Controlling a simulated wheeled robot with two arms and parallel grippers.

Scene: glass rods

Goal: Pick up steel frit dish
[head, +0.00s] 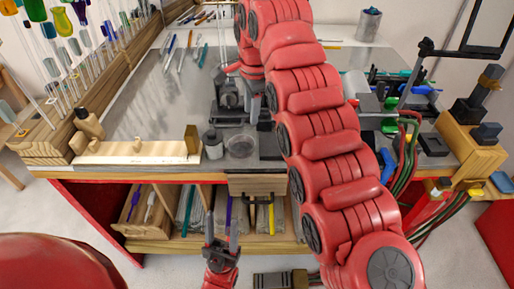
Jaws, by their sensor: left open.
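A round, shallow grey dish (241,146), which looks like the steel frit dish, stands near the bench's front edge. A small grey steel cup (212,145) stands just left of it; I cannot fully tell which of the two is the frit dish. My left gripper (221,234) is open and empty. It points up, in front of the bench and lower in the picture than the dish, apart from it. My right arm crosses the bench right of the dish. Its gripper (232,72) is over the back part of the bench, small and partly hidden, so its jaws are unclear.
A pale wooden board (140,152) lies along the front edge at left. A rack of glass rods (75,50) stands behind it. Below the bench top, an open shelf (150,245) holds rods in bins. Tools and hoses crowd the right side.

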